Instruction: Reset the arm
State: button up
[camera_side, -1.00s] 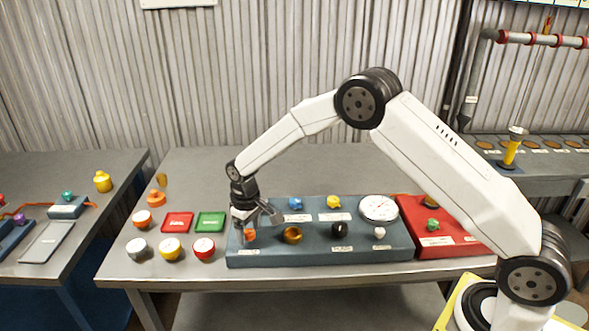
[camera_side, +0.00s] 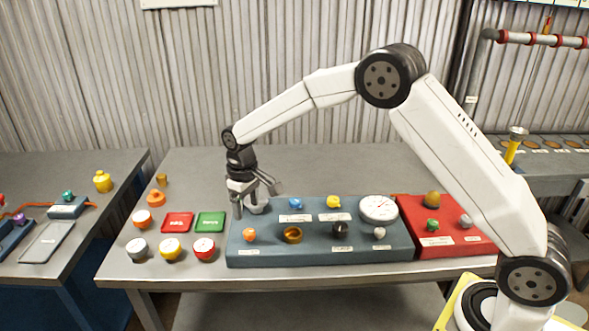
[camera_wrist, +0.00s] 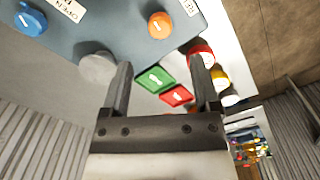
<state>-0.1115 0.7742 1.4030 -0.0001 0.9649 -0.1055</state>
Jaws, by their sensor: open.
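My gripper (camera_side: 253,206) is open and empty. In the side view it hangs above the left back corner of the blue-grey panel (camera_side: 370,250), close to a pale grey round piece (camera_side: 258,205) partly hidden behind the fingers. In the wrist view my gripper (camera_wrist: 165,88) shows two dark fingers spread apart, with the green pad (camera_wrist: 155,79) and red pad (camera_wrist: 177,96) visible between them. The orange knob (camera_side: 249,234) stands on the panel in front of the gripper, apart from it.
The panel also carries a blue knob (camera_side: 296,203), a yellow knob (camera_side: 333,202) and a white gauge (camera_side: 379,208). A red panel (camera_side: 470,240) adjoins it on the right. Several coloured caps stand at the table's left, including a red one (camera_side: 203,248). The table's back strip is clear.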

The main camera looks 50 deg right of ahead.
jog(key=shift+s+d+r, duration=0.2)
jog(key=shift+s+r, duration=0.05)
jog(key=shift+s, duration=0.25)
jog(key=s+d+m+t, duration=0.1)
jog(key=s+d, duration=0.1)
jog(key=s, duration=1)
jog(key=s+d+r+m+t, duration=0.1)
jog(key=s+d, duration=0.2)
jog(key=s, duration=0.9)
jog(key=shift+s+d+m+t, duration=0.3)
